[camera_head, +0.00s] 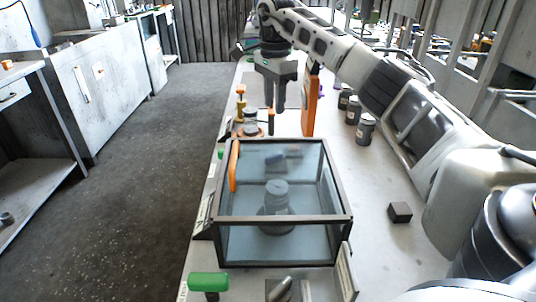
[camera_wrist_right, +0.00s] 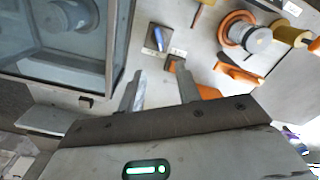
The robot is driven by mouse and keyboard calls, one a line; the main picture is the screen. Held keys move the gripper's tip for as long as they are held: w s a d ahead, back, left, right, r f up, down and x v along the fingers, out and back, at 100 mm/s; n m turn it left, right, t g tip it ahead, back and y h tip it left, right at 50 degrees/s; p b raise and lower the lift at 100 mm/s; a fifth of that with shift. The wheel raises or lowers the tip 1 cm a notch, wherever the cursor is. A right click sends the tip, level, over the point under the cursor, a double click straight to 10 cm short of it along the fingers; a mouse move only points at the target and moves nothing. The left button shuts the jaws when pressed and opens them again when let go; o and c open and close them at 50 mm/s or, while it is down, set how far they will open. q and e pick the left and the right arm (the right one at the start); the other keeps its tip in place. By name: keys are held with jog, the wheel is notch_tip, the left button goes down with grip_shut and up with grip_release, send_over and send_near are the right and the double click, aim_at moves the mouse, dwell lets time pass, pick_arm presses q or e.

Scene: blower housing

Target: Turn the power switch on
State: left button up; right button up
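A small dark switch block with a blue-grey lever (camera_wrist_right: 158,38) sits on the bench in the right wrist view, just beyond my fingertips. I cannot tell its on or off position. In the head view a dark bluish shape (camera_head: 275,160) shows through the glass case and may be the same switch. My right gripper (camera_head: 279,106) points down over the bench past the far end of the case. Its two fingers are apart with nothing between them in the right wrist view (camera_wrist_right: 160,88). My left gripper is not in view.
The framed glass case (camera_head: 284,217) holds a grey cylindrical part (camera_head: 277,195). A jar on an orange ring (camera_wrist_right: 250,38) and an orange upright panel (camera_head: 311,103) stand near the gripper. Dark jars (camera_head: 365,130) and a dark cube (camera_head: 400,212) lie to the right.

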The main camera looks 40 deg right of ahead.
notch_tip(320, 180, down, 15)
jog(key=shift+s+r, duration=0.1)
jog(key=shift+s, duration=0.05)
dwell(0.4)
grip_shut()
